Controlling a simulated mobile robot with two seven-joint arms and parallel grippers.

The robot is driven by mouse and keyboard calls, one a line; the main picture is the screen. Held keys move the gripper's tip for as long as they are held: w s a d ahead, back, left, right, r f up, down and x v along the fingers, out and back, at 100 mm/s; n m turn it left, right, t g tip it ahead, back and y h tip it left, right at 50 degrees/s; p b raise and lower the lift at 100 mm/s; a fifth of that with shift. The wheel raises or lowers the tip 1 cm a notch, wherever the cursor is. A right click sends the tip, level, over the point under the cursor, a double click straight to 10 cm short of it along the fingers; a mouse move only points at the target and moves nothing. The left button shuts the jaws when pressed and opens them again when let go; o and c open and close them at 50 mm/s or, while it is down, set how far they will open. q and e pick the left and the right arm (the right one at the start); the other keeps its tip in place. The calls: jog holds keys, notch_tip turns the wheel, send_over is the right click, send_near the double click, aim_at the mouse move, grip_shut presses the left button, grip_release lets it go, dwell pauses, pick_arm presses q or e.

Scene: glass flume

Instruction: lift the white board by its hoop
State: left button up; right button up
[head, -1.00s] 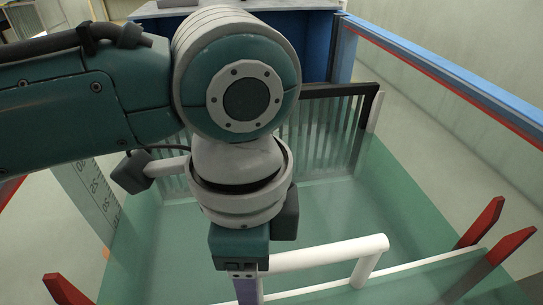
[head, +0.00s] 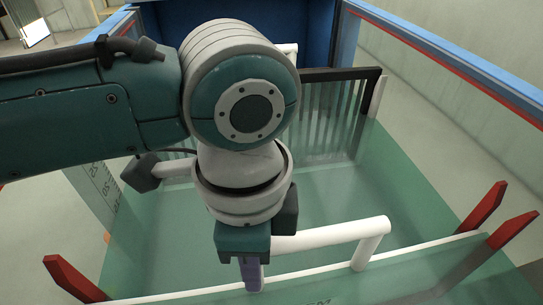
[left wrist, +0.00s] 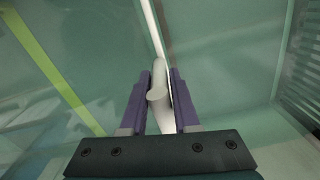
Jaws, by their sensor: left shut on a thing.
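The white board (head: 420,252) shows mostly as a pale top edge crossing the flume between red guides. Its white hoop (head: 330,235) stands up from this edge, with one leg visible at the right. My left gripper (head: 252,276) comes down from above at the hoop's left end. In the left wrist view, my left gripper (left wrist: 160,85) has its two purple fingers on either side of the hoop's white bar (left wrist: 157,97), shut on it. The hoop's left end is partly hidden behind the gripper in the head view. My right gripper is in neither view.
Red guide posts (head: 482,208) stand at the right wall and another (head: 72,278) at the left. A black-framed rack of bars (head: 375,76) stands behind. Glass walls with a blue rail (head: 450,58) border the flume. Its middle is clear behind the hoop.

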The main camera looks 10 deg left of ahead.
pick_arm(q)
grip_shut()
dwell(0.7)
jog(key=shift+d+r, duration=0.1)
jog(key=shift+r, duration=0.05)
jog(key=shift+r+p, duration=5.45)
jog(key=shift+p, duration=0.8)
notch_tip(320, 180, up, 11)
jog(key=p, duration=1.2)
